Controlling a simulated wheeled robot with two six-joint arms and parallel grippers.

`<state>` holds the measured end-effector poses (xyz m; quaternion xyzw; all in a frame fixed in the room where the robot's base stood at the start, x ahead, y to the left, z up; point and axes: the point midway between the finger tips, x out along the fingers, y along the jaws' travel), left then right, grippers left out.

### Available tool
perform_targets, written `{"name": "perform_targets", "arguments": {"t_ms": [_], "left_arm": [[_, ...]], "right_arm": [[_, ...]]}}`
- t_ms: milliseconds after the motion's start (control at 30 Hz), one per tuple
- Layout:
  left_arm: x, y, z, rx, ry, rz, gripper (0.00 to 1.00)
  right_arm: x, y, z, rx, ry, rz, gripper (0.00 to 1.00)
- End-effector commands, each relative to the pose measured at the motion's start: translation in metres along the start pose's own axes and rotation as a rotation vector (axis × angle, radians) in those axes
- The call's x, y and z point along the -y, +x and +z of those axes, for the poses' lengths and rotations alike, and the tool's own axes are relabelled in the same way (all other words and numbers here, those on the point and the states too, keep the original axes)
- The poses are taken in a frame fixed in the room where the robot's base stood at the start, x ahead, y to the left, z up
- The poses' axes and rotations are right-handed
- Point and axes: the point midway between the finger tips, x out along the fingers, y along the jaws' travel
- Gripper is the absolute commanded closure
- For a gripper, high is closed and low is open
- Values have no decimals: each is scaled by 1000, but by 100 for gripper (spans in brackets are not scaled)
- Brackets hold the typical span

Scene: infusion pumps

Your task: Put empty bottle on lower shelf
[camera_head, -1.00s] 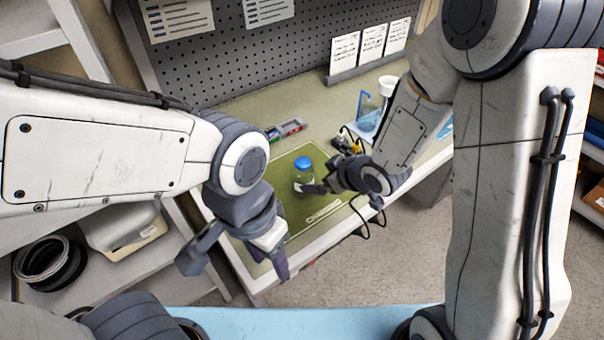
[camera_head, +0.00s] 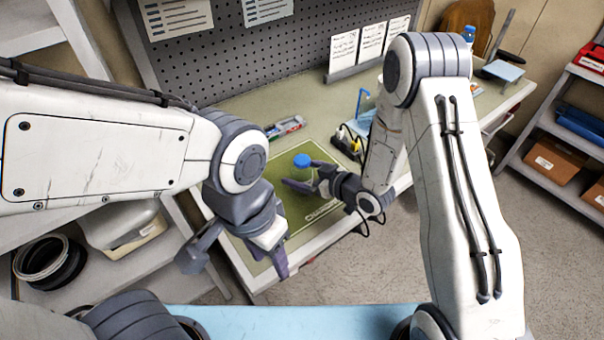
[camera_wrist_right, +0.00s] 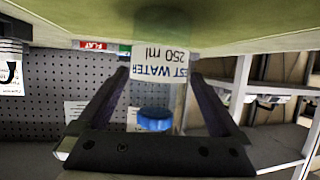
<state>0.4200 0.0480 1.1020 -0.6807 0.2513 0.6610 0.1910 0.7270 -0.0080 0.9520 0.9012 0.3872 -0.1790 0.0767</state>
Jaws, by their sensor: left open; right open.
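A clear bottle with a blue cap (camera_head: 302,161) stands on the green mat (camera_head: 268,185) on the bench. In the right wrist view its blue cap (camera_wrist_right: 155,120) and a label reading "250 ml" (camera_wrist_right: 152,68) show between the fingers. My right gripper (camera_head: 309,178) is open, with its fingers to either side of the bottle; I cannot tell whether they touch it. My left gripper (camera_head: 236,258) is open and empty, near the bench's front left corner. A lower shelf (camera_head: 105,280) at the left holds a black coil (camera_head: 62,265) and a pale container (camera_head: 118,232).
A second blue-capped bottle (camera_head: 468,35) stands far back right. A blue stand (camera_head: 362,105) and dark cables are behind my right gripper. A small red and grey item (camera_head: 285,127) lies behind the mat. Right shelving holds brown boxes (camera_head: 553,160).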

Motion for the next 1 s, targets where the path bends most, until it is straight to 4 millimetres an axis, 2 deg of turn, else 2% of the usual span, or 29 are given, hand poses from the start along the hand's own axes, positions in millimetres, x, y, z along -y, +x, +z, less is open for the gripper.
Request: {"name": "perform_targets", "arguments": {"t_ms": [100, 233, 533, 733, 767, 800, 1000], "left_arm": [[-1, -11, -1, 0, 0, 0, 50], [-1, -14, -1, 0, 0, 0, 50], [-1, -14, -1, 0, 0, 0, 50], [-1, -14, -1, 0, 0, 0, 50], [-1, -14, -1, 0, 0, 0, 50], [-1, -14, -1, 0, 0, 0, 50], [-1, -13, -1, 0, 0, 0, 50]], "right_arm": [[-2, 17, 2, 1, 0, -3, 0], [-2, 33, 3, 1, -2, -2, 0], [-3, 38, 4, 1, 0, 0, 0], [-3, 37, 4, 1, 0, 0, 76], [-3, 37, 4, 0, 0, 0, 78], [-3, 37, 4, 0, 0, 0, 86], [-3, 37, 3, 0, -1, 0, 86]]}}
